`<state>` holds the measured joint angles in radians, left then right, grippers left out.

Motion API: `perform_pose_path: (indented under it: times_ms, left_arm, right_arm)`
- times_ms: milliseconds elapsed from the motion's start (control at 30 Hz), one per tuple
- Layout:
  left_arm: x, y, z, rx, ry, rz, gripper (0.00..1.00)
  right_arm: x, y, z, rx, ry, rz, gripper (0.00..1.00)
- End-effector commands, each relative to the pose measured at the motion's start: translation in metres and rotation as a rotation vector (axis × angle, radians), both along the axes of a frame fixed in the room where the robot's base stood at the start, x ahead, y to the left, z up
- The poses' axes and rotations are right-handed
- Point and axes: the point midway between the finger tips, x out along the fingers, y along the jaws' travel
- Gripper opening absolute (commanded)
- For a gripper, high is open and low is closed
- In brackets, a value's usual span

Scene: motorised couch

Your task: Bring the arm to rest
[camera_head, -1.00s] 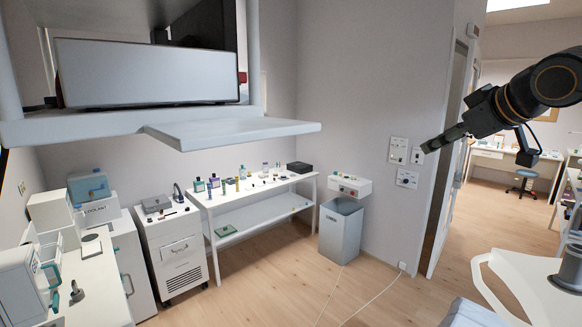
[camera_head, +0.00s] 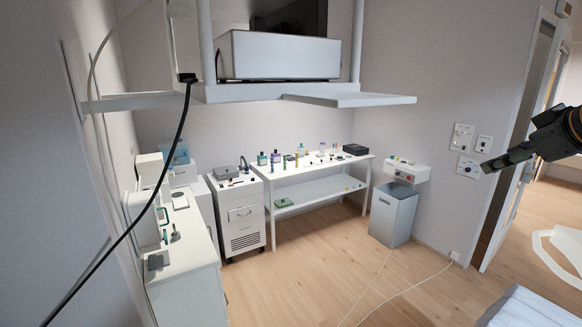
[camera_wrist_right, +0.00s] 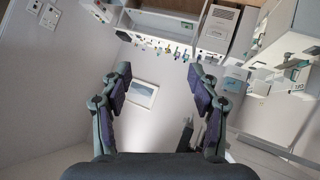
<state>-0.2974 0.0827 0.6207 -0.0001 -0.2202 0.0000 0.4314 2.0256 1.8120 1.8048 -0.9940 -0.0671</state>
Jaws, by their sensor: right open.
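My right gripper (camera_head: 490,165) comes in from the right edge of the head view, pointing left in mid-air. It appears in front of the doorway side of the wall, beside the wall plates in the picture, with no contact visible. In the right wrist view, the two fingers of the right gripper (camera_wrist_right: 158,76) are spread wide apart with nothing between them. Most of the right arm is outside the head view. My left gripper and left arm are not in view.
A white shelf table (camera_head: 317,172) with several bottles stands at the back, beside a grey bin (camera_head: 392,216). A white cart (camera_head: 240,217) and cabinet (camera_head: 190,265) stand left. An overhead frame (camera_head: 300,93) hangs above. Cables cross the open wooden floor (camera_head: 320,275). Wall plates (camera_head: 469,167) are at right.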

Motion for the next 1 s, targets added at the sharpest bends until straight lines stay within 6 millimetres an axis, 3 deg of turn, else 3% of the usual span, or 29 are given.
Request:
perform_pose_path:
  times_ms: [100, 267, 367, 467, 500, 600, 733, 833, 1000]
  left_arm:
    - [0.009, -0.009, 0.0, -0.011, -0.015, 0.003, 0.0]
    - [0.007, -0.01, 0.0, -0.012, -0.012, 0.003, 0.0]
    - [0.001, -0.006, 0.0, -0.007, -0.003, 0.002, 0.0]
    - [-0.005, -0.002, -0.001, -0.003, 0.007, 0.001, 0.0]
    - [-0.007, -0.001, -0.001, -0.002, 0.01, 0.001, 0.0]
    - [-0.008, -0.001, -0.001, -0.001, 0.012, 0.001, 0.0]
    - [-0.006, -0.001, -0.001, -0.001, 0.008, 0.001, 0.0]
    - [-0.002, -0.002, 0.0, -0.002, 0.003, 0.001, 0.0]
    - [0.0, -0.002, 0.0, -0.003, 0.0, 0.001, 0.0]
  right_arm:
    - [0.009, 0.004, -0.039, -0.002, 0.054, 0.024, 0.61]
    - [0.018, 0.013, -0.104, -0.013, 0.139, 0.064, 0.61]
    - [0.022, 0.024, -0.156, -0.018, 0.202, 0.097, 0.61]
    - [0.019, 0.044, -0.226, -0.021, 0.277, 0.141, 0.61]
    - [0.015, 0.055, -0.259, -0.02, 0.31, 0.162, 0.61]
    - [-0.004, 0.09, -0.338, -0.013, 0.378, 0.204, 0.61]
    - [-0.046, 0.144, -0.424, 0.019, 0.44, 0.211, 0.61]
    - [-0.08, 0.176, -0.464, 0.052, 0.466, 0.166, 0.61]
    - [-0.126, 0.204, -0.494, 0.1, 0.502, 0.051, 0.61]
